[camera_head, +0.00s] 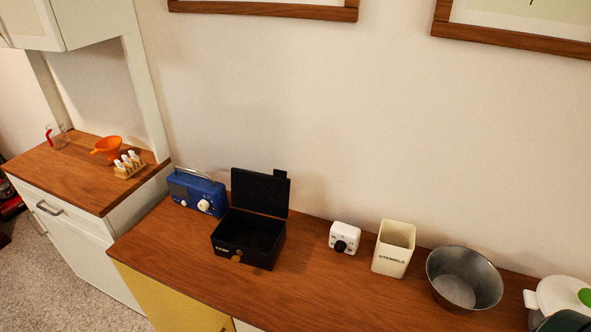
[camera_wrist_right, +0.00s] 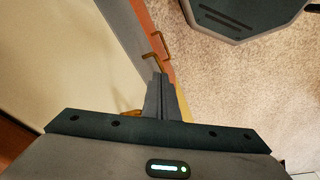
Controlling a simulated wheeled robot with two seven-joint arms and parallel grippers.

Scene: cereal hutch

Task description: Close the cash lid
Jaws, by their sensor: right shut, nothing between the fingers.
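My left gripper is in neither view.
On the wooden counter (camera_head: 165,250), a blue radio (camera_head: 198,192) stands close left of the box. To the right are a white timer (camera_head: 345,238), a cream utensil holder (camera_head: 394,248), a metal bowl (camera_head: 463,280) and a white lidded pot (camera_head: 560,296). The counter before the box is clear.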

